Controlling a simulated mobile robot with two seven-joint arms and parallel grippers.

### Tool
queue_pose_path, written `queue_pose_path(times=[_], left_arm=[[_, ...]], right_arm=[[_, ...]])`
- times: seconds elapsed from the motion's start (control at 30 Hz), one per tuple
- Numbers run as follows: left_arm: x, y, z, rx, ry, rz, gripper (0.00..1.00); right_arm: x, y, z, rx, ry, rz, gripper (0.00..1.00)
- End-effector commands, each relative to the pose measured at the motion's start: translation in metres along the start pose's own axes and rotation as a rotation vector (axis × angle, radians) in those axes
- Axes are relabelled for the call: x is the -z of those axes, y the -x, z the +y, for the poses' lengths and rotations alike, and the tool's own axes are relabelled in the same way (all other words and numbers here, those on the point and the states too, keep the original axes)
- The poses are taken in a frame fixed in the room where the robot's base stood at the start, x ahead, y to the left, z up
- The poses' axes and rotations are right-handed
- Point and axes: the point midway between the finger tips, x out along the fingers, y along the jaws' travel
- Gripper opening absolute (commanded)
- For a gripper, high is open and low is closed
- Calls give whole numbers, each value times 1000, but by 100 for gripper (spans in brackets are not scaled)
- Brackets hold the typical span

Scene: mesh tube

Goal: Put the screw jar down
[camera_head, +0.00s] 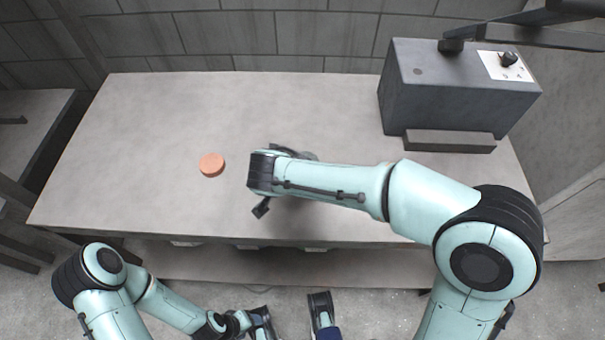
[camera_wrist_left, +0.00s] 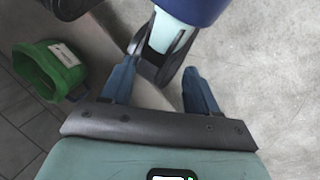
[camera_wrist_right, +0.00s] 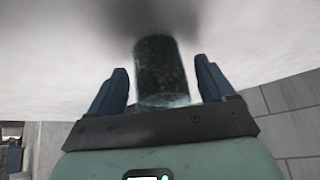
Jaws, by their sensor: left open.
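The screw jar (camera_wrist_right: 160,70), a dark-filled clear cylinder, is between the two blue fingers of my right gripper (camera_wrist_right: 160,78) in the right wrist view. A narrow gap shows on each side of the jar, so the fingers look open around it. Its far end meets a dark shadow on the pale tabletop; whether it fully rests there is hard to tell. In the head view my right arm mostly hides the jar. My left gripper (camera_wrist_left: 160,78) is open and empty, low in front of the table.
An orange disc (camera_head: 211,165) lies on the grey table (camera_head: 150,120), left of my right gripper. A grey box machine (camera_head: 440,90) stands at the back right. A green container (camera_wrist_left: 45,75) shows in the left wrist view. The table's left part is mostly clear.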

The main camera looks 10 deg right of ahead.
Motion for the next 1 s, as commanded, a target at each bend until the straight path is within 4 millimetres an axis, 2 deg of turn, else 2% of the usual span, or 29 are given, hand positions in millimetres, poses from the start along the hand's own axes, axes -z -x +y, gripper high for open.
queue_pose_path(times=[0.3,0.43,0.8,1.0], left_arm=[[-1,1,0,0,0,-2,60],[-8,6,2,-1,-2,-21,60],[-13,15,4,2,-1,-36,60],[-15,18,4,3,0,-42,60]], right_arm=[[0,1,0,0,0,0,87],[2,7,-1,2,0,0,87],[2,86,-1,6,-1,1,87],[2,114,-1,2,0,0,87]])
